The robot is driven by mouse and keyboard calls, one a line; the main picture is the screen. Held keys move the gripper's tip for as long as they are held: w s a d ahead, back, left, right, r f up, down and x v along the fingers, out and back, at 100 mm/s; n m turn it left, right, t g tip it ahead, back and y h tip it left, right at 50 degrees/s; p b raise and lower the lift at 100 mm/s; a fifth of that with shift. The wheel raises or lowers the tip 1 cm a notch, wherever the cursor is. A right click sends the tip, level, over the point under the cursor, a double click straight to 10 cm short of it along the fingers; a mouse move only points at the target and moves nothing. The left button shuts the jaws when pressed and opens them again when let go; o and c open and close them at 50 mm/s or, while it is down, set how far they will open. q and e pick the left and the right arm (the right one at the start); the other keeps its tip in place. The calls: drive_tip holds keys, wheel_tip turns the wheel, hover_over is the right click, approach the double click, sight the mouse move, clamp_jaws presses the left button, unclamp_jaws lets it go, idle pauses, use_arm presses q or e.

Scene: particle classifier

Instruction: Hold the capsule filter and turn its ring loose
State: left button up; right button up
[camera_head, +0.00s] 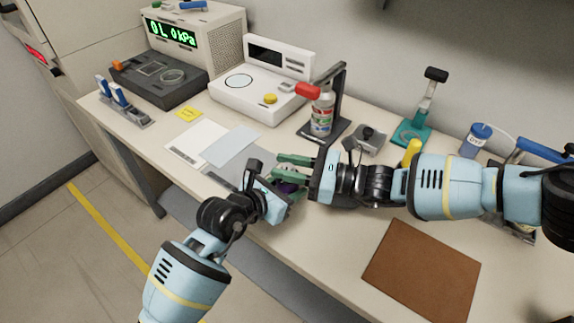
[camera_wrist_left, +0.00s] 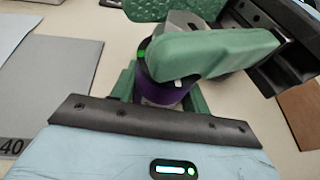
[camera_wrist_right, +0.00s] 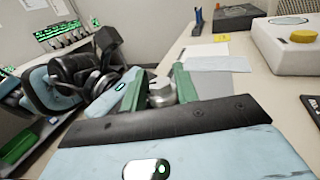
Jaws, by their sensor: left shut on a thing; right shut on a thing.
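The capsule filter is mostly hidden between my two grippers near the table's front edge. Its purple body (camera_wrist_left: 160,92) shows in the left wrist view and as a small patch in the head view (camera_head: 287,187). My left gripper (camera_head: 284,195) is shut on this body from the front. My right gripper (camera_head: 292,168) comes from the right, its green fingers shut on the filter's grey top part, seen in the right wrist view (camera_wrist_right: 161,94). This looks like the ring, but its edges are hidden. The two grippers are very close together.
A bottle (camera_head: 322,112) stands at a black stand behind the grippers. A white scale (camera_head: 262,88) and a pressure readout (camera_head: 190,33) are at the back. Papers (camera_head: 231,146) lie to the left. A brown mat (camera_head: 422,268) lies front right, with bare table beside it.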

sight(288, 166)
drive_tip(key=shift+f+n+g, duration=0.1)
drive_tip(key=shift+n+g, duration=1.35)
drive_tip(key=shift+g, duration=0.8)
drive_tip(key=shift+f+n+g, duration=0.1)
drive_tip(key=shift+n+g, duration=1.35)
drive_tip(key=shift+g, duration=0.8)
drive_tip(key=shift+s+n+g, duration=0.1)
drive_tip(key=shift+n+g, duration=0.2)
drive_tip(key=shift+g, duration=0.1)
drive_tip(key=o, duration=0.8)
drive_tip(key=shift+c, duration=0.2)
drive_tip(key=shift+d+r, duration=0.1)
drive_tip(key=shift+r, duration=0.05)
drive_tip(key=shift+r, duration=0.15)
wheel_tip(288, 166, up, 10)
drive_tip(key=shift+f, duration=0.15)
